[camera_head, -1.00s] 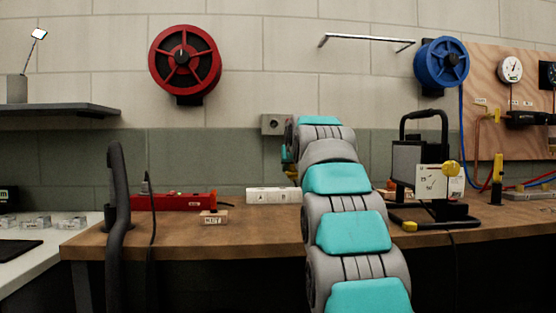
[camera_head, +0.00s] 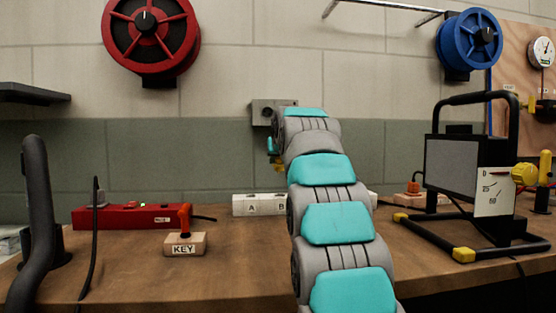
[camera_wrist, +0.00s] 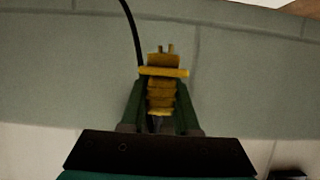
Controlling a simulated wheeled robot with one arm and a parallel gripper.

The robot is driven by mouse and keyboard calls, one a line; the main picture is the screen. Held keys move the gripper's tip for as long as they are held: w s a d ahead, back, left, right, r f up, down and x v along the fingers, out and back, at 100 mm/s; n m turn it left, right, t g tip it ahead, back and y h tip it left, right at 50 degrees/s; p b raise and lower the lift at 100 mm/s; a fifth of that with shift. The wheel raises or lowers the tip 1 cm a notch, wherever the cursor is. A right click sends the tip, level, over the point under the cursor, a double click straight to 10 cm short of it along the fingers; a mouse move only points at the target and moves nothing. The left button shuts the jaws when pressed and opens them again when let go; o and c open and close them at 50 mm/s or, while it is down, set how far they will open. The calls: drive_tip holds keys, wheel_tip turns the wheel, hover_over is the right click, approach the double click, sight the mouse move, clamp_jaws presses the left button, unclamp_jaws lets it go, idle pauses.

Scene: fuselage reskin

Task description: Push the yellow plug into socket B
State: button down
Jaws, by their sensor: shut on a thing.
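In the wrist view my gripper (camera_wrist: 160,100) is shut on the yellow plug (camera_wrist: 162,85), with the plug's two prongs pointing away from my palm. A black cord runs up from behind the plug. In the head view my gripper (camera_head: 273,152) is mostly hidden behind my arm, and a bit of the yellow plug (camera_head: 277,166) shows below it. The plug is in the air in front of the wall, above the white socket block (camera_head: 244,207) on the bench. The block bears the labels A and B; socket B (camera_head: 281,207) is partly covered by my arm. The plug is apart from the block.
A work lamp on a black frame (camera_head: 452,168) stands at the right. The bench front (camera_head: 230,280) is clear.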

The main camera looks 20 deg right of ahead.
drive_tip(key=shift+s, duration=0.1)
drive_tip(key=shift+f+b, duration=1.65)
drive_tip(key=shift+f, duration=0.85)
drive_tip(key=c, duration=1.2)
unclamp_jaws()
drive_tip(key=shift+c, duration=0.2)
clamp_jaws()
